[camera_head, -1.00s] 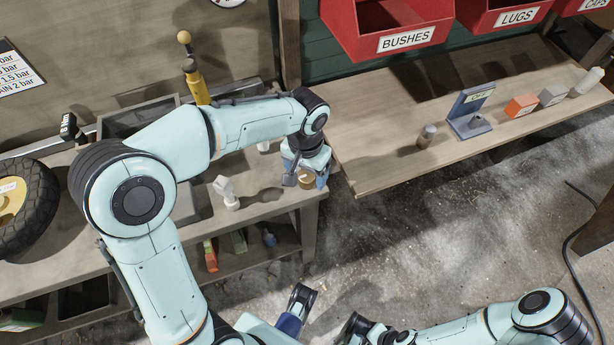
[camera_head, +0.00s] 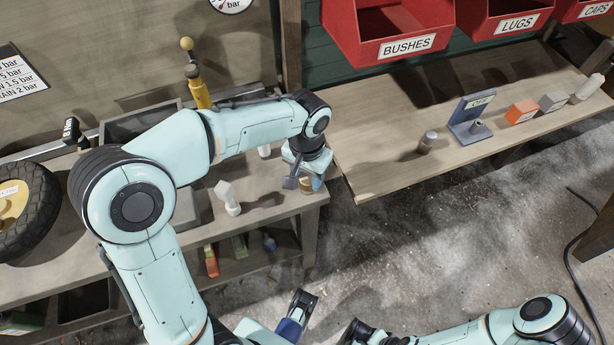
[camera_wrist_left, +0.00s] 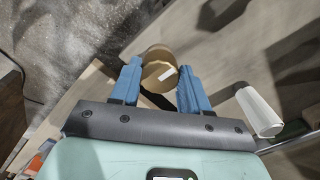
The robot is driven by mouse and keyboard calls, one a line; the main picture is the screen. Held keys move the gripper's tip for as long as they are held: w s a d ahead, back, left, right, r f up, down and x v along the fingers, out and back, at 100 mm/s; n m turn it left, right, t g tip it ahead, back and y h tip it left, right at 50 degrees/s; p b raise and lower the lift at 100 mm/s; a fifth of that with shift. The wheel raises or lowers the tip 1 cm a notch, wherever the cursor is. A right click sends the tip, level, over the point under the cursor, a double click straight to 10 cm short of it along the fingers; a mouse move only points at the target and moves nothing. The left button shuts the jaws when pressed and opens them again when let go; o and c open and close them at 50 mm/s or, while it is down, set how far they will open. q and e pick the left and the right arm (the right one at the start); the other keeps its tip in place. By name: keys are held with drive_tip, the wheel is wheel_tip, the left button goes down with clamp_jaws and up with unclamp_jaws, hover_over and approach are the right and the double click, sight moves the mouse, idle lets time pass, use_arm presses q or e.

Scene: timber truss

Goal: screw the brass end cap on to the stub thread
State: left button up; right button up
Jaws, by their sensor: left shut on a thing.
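The brass end cap (camera_head: 306,187) is at the right front corner of the left bench, below my left gripper (camera_head: 304,181). In the left wrist view the cap (camera_wrist_left: 158,70) is a round brown-gold piece with a short white mark on its face. It sits between the two blue fingers of the left gripper (camera_wrist_left: 159,86), which is shut on it. The stub thread cannot be made out; the cap and gripper may hide it. Part of my right arm, with a dark end (camera_head: 358,332), shows at the bottom; its finger opening is unclear.
A pale fitting (camera_head: 228,198) stands on the left bench, left of the gripper. The right bench (camera_head: 370,160) carries a small cylinder (camera_head: 427,142), a blue stand (camera_head: 470,118) and an orange block (camera_head: 521,111). Red bins (camera_head: 390,30) hang above. Floor between is clear.

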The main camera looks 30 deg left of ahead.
sight(307, 179)
use_arm(q)
wheel_tip(307, 179, up, 19)
drive_tip(key=p, duration=0.4)
drive_tip(key=shift+f, duration=0.2)
use_arm(e)
drive_tip(key=r, duration=0.1)
drive_tip(key=s+r, duration=0.1)
drive_tip(key=r, duration=0.1)
drive_tip(key=shift+s+r+g, duration=0.15)
drive_tip(key=shift+r+g, duration=0.1)
drive_tip(key=shift+g, duration=0.05)
